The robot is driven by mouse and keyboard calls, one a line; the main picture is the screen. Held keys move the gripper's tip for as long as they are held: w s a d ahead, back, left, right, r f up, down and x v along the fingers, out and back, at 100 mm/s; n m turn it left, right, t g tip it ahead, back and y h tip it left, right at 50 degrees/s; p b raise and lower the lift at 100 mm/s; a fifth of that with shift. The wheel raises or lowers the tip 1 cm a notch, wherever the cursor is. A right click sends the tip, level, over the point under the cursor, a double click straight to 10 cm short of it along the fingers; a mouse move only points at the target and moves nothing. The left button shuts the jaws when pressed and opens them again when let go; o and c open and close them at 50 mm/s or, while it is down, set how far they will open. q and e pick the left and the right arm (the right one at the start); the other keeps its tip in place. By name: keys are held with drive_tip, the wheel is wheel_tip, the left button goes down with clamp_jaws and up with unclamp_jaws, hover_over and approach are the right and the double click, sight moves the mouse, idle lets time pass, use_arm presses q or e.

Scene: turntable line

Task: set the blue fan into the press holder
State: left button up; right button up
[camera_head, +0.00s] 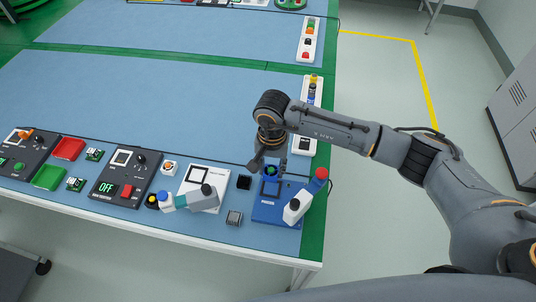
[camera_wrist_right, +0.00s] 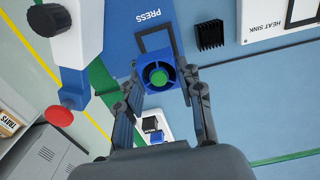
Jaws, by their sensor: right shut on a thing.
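The blue fan (camera_wrist_right: 159,76) has a green hub and sits between the fingertips of my right gripper (camera_wrist_right: 158,82), which is shut on it. In the head view the fan (camera_head: 270,170) shows just below the right gripper (camera_head: 268,163), over the far part of the blue press base (camera_head: 264,214). The press holder (camera_wrist_right: 143,43) is a black square frame by the PRESS label in the wrist view. The fan overlaps its near edge in that view. Whether the fan touches the base, I cannot tell. My left gripper is not in view.
The press's white arm (camera_head: 297,207) and red knob (camera_head: 321,173) stand at the base's right side. A black finned block (camera_wrist_right: 209,35) and the white HEAT SINK board (camera_wrist_right: 277,18) lie beside the press.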

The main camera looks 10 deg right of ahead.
drive_tip(key=shift+s+f+b, duration=0.25)
drive_tip(key=shift+f+b, duration=0.05)
drive_tip(key=shift+f, duration=0.8)
drive_tip(key=shift+f+b, duration=0.35)
drive_tip(key=shift+f, duration=0.45)
drive_tip(key=shift+f+b, duration=0.45)
drive_tip(key=shift+f, duration=0.2)
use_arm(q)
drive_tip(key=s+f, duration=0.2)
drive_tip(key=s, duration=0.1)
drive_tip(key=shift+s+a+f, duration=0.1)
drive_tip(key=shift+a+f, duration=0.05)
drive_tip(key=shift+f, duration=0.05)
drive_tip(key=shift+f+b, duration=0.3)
